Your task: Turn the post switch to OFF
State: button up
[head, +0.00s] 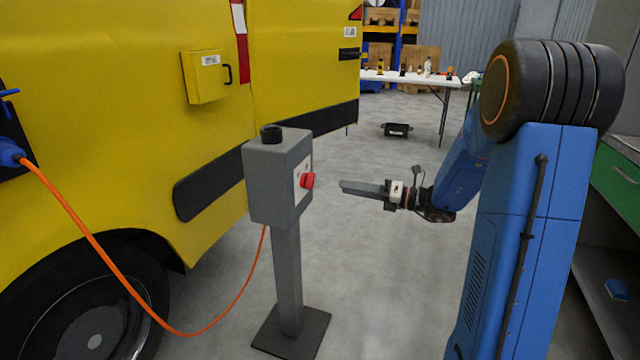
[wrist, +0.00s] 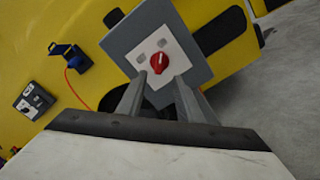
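The post switch is a grey box (head: 265,185) on a grey post, with a red knob (head: 307,180) on a pale plate on its right face. In the wrist view the red knob (wrist: 157,66) shows a white mark, and two grey labels sit on the plate (wrist: 176,55) above and left of it. The labels are too small to read. My gripper (head: 343,187) is level with the knob, a short gap to its right. In the wrist view my gripper (wrist: 161,79) has its fingers apart, with the knob seen between and just beyond the tips, nothing held.
A yellow vehicle (head: 120,80) stands behind and left of the post. An orange cable (head: 100,245) runs from a blue plug on it, loops low and rises behind the post. A white table (head: 410,78) with small items stands at the back. Floor right of the post is clear.

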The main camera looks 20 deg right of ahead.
aim_at(309, 180)
jog(key=x, duration=1)
jog(key=shift+s, duration=0.1)
grip_shut()
